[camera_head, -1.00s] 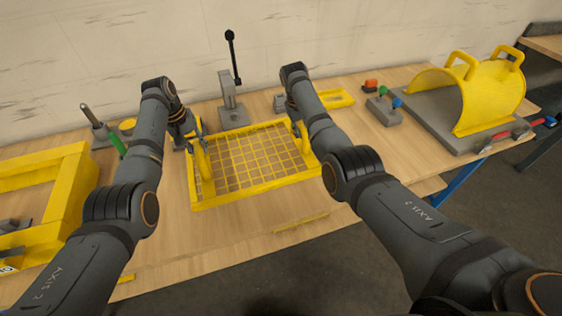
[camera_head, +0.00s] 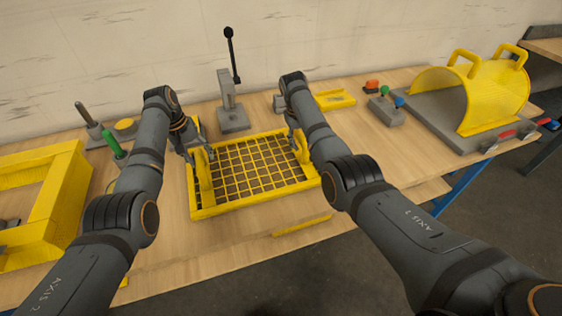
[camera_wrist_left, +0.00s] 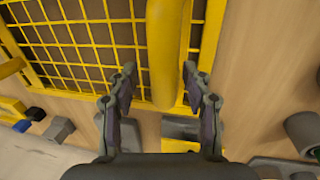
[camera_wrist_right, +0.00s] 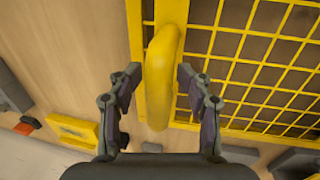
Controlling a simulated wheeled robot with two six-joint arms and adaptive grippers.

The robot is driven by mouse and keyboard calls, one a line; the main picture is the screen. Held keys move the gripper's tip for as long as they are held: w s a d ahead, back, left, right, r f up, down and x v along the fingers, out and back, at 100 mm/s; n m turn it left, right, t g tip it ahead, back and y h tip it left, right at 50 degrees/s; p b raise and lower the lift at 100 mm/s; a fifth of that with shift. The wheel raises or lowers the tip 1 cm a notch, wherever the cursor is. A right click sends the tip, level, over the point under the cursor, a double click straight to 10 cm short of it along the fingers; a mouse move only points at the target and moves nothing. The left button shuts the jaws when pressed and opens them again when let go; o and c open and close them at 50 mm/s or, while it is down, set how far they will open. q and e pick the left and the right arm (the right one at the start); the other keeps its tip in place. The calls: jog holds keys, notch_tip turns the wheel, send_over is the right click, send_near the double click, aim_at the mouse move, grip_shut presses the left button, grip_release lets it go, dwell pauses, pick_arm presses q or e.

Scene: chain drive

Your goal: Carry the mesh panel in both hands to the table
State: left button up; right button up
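The yellow mesh panel (camera_head: 255,208) appears to lie flat on the wooden table (camera_head: 230,245), with an upright handle at each side. My left gripper (camera_head: 200,154) is at the left handle (camera_head: 205,177). In the left wrist view its fingers (camera_wrist_left: 158,72) stand apart on either side of this handle (camera_wrist_left: 163,45), with a visible gap. My right gripper (camera_head: 294,136) is at the right handle (camera_head: 303,149). In the right wrist view its fingers (camera_wrist_right: 158,72) stand apart on either side of the handle (camera_wrist_right: 160,85), with a small gap at the left.
A grey lever stand (camera_head: 232,115) stands behind the panel. A large yellow frame (camera_head: 62,190) is at the left, beside a green-handled tool (camera_head: 112,144). A button box (camera_head: 385,112) and a curved yellow guard (camera_head: 495,90) are at the right.

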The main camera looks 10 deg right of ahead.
pick_arm(q)
jog(key=shift+a, duration=0.1)
jog(key=shift+w+r, duration=0.1)
pick_arm(e)
jog(key=shift+w+f, duration=0.1)
jog(key=shift+d, duration=0.1)
pick_arm(q)
jog(key=v, duration=1.1)
jog(key=shift+r, duration=0.3)
pick_arm(e)
notch_tip(320, 180, up, 12)
jog(key=a, duration=0.2)
jog(key=shift+s+a, duration=0.15)
jog(key=shift+s, duration=0.05)
jog(key=shift+f, duration=0.1)
jog(key=shift+f, duration=0.1)
